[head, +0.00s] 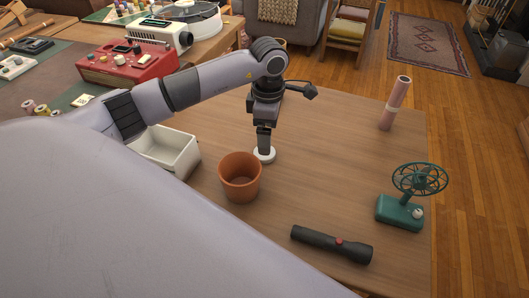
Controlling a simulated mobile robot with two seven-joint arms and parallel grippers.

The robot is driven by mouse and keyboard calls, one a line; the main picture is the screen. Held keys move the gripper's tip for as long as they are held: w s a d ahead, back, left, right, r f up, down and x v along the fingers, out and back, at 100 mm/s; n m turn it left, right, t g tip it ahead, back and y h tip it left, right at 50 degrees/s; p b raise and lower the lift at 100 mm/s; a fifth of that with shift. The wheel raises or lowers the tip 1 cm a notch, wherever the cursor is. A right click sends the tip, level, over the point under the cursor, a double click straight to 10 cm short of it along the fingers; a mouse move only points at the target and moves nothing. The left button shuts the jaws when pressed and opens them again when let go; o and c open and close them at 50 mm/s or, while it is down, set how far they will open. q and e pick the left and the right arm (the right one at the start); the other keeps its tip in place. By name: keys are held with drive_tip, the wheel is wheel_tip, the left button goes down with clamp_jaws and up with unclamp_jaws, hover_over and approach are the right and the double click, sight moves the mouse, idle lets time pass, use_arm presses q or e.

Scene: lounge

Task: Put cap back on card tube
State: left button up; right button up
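The card tube (395,103) is pink with a pale band round its middle and a dark open top. It stands upright near the far right edge of the table. A small round white piece, which looks like the cap (265,155), is at the tabletop behind the terracotta pot. My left gripper (264,150) points straight down with its fingertips at the white piece. The fingers are seen edge-on, so whether they are closed on it is unclear. My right gripper is not in view.
The terracotta pot (240,177) stands just in front of the gripper. A white bin (172,153) is to the left. A black flashlight (332,244) lies at the front, and a green fan (401,211) stands at the right. The table between gripper and tube is clear.

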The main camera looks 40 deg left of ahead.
sight(264, 159)
use_arm(q)
drive_tip(key=shift+f, duration=0.1)
drive_tip(key=f, duration=0.3)
drive_tip(key=s+f, duration=0.1)
drive_tip(key=shift+a+f, duration=0.15)
drive_tip(key=shift+a, duration=0.15)
drive_tip(key=shift+w+f, duration=0.1)
drive_tip(key=shift+f, duration=0.3)
drive_tip(key=c, duration=1.1)
